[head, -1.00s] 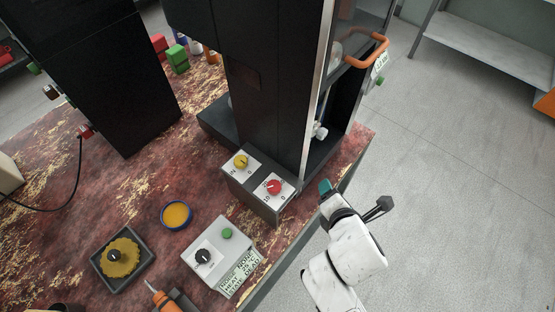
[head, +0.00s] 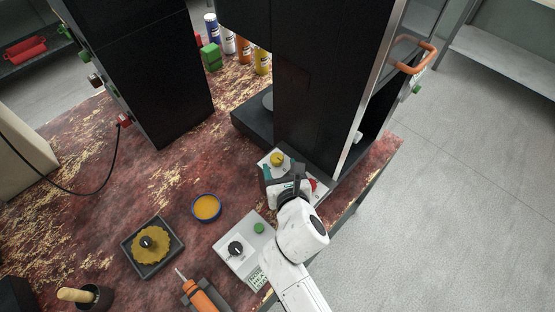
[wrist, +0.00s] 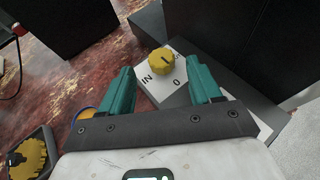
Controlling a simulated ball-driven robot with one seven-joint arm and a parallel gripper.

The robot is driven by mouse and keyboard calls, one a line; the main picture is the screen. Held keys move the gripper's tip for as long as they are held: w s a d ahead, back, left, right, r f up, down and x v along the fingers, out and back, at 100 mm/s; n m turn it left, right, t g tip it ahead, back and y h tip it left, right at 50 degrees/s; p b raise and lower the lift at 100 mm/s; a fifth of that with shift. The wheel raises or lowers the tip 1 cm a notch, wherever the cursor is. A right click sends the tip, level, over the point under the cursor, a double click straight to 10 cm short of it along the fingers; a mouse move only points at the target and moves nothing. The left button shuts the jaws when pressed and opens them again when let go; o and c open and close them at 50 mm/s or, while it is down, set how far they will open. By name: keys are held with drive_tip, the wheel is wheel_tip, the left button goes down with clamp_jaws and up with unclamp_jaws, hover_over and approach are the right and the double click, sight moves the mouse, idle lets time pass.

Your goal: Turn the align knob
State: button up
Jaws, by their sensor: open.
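A yellow knob (head: 277,159) with a dark pointer line sits on a pale plate on top of a grey control box at the foot of the tall black machine. In the wrist view the yellow knob (wrist: 160,62) has "IN" and "0" printed beside it; no "align" label is readable. My gripper (head: 284,172) is open, its teal fingers over the control box. In the wrist view the gripper (wrist: 160,67) has one finger either side of the yellow knob, with nothing held; the height gap is unclear. A red knob (head: 314,184) on the same box is partly hidden by my gripper.
A white box with a black knob (head: 235,248) and green button (head: 259,228) lies left of my arm. An orange-filled dish (head: 206,208) and a black tray (head: 166,262) stand farther left. The black machine (head: 305,95) rises directly behind the control box.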

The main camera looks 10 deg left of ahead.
sight(277, 159)
drive_tip(key=shift+x, duration=2.05)
drive_tip(key=shift+f, duration=0.1)
drive_tip(key=c, duration=1)
